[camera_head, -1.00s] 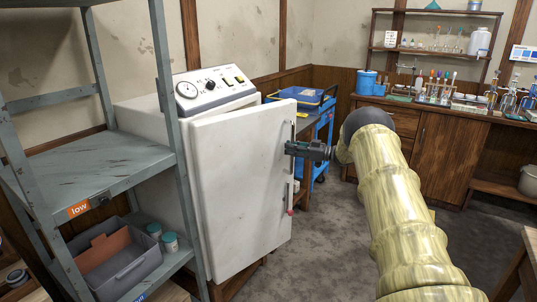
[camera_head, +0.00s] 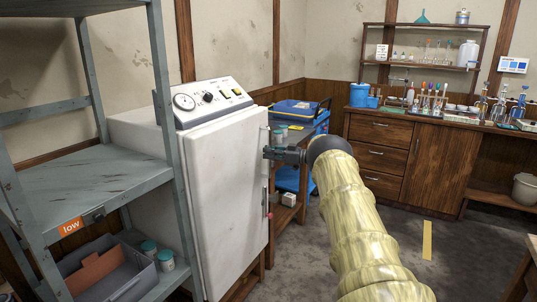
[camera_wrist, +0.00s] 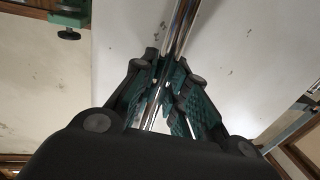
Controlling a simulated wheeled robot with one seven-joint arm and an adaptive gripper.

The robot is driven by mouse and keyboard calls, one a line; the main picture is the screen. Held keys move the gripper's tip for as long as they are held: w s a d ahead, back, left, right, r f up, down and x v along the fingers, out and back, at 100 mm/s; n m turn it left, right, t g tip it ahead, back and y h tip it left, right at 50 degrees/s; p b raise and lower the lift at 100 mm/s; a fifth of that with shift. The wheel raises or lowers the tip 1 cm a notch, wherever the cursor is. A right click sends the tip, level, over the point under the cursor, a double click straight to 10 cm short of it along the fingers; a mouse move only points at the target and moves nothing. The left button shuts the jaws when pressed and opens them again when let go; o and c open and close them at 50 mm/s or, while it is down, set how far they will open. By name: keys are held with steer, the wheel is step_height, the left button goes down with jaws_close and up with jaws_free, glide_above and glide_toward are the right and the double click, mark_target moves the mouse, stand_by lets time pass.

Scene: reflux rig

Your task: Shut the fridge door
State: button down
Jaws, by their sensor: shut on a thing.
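The white fridge has its door (camera_head: 232,190) facing me at the left of the head view, beneath a sloped control panel (camera_head: 212,98) with a dial. The door looks close to flush with the body; I cannot tell whether it is fully shut. A metal bar handle (camera_head: 265,197) runs down the door's right edge. My gripper (camera_head: 272,153) is at the upper part of this handle. In the wrist view my gripper (camera_wrist: 165,95) has its green-padded fingers closed around the shiny handle bar (camera_wrist: 181,30), with the white door (camera_wrist: 225,55) behind it.
A grey metal shelf (camera_head: 90,180) with a bin stands close on the fridge's left. A blue cart (camera_head: 290,178) stands just behind the handle side. A wooden cabinet (camera_head: 380,158) with glassware is at the back right. The grey floor between is open.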

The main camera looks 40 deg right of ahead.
steer(key=shift+w+r, duration=0.25)
steer(key=shift+r, duration=0.3)
steer(key=c, duration=1.7)
jaws_free()
steer(key=shift+w, duration=0.1)
steer(key=shift+c, duration=0.2)
steer(key=o, duration=0.3)
steer(key=shift+w+f, duration=0.2)
steer(key=shift+f, duration=0.1)
steer(key=shift+s+f, duration=0.15)
steer(key=shift+f, duration=0.05)
steer(key=shift+d, duration=0.1)
steer(key=shift+d+v, duration=0.2)
steer(key=shift+v, duration=5.85)
